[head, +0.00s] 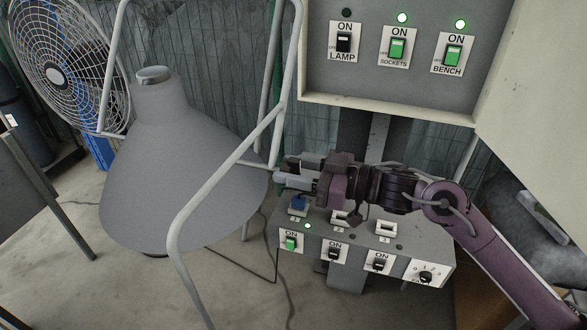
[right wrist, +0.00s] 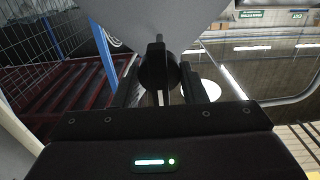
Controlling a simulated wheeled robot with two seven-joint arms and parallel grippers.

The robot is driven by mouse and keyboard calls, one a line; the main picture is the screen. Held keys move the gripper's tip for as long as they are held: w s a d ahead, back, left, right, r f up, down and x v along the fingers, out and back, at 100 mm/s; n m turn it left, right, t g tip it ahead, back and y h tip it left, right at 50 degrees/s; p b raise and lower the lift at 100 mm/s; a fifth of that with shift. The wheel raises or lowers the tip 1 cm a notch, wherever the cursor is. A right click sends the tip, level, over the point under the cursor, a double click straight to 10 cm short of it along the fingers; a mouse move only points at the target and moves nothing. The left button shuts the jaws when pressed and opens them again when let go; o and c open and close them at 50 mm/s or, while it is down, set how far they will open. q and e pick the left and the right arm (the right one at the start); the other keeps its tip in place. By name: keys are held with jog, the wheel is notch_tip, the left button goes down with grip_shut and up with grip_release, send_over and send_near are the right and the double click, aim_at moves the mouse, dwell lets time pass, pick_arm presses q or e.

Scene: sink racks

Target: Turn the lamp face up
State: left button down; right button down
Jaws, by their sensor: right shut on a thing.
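The lamp (head: 175,185) is a big grey cone-shaped shade, hung in a pale tubular frame (head: 222,170). Its narrow neck with a metal cap (head: 153,76) points up and its wide rim is at the bottom, so it faces down, slightly tilted. My right gripper (head: 279,176) is at the right side of the frame, beside the shade. In the right wrist view its fingers are closed around a dark round knob (right wrist: 158,72) with a fin, below the grey shade (right wrist: 160,15). The knob is hidden in the head view. My left gripper is not in view.
A wall panel (head: 376,85) above holds LAMP, SOCKETS and BENCH switches; the LAMP light is dark, the other two green. A switch box (head: 355,250) stands below my right arm. A fan (head: 62,65) stands at the back left. Cables lie on the floor.

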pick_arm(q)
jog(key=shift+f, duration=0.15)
